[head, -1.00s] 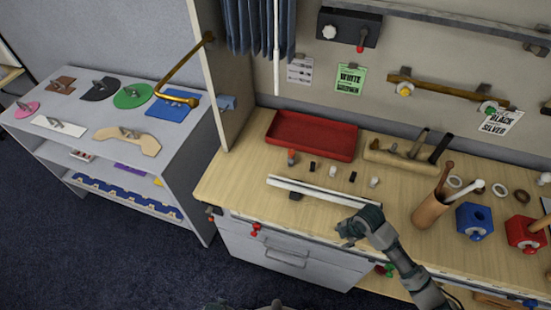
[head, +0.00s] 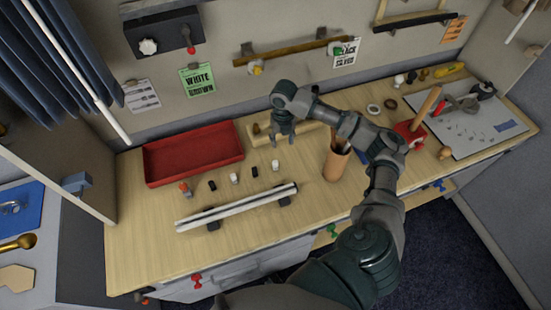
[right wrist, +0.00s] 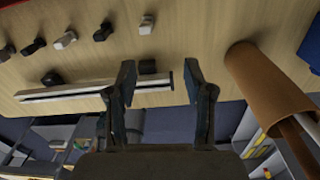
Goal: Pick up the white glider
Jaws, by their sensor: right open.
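Two small white gliders stand in a row of small pieces on the table, one in the middle (head: 234,178) and one at the right end (head: 275,165). In the right wrist view the right-end one (right wrist: 147,25) is near the top and the middle one (right wrist: 66,40) is farther left. My right gripper (head: 283,133) is open and empty, pointing down above the table near the right-end white glider. Its two fingers (right wrist: 158,78) are apart in the right wrist view, with nothing between them. My left gripper is not in view.
Black pieces (head: 212,186) and an orange one (head: 185,188) share the row. A white rail (head: 240,206) on dark feet lies in front, a red tray (head: 194,152) behind.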

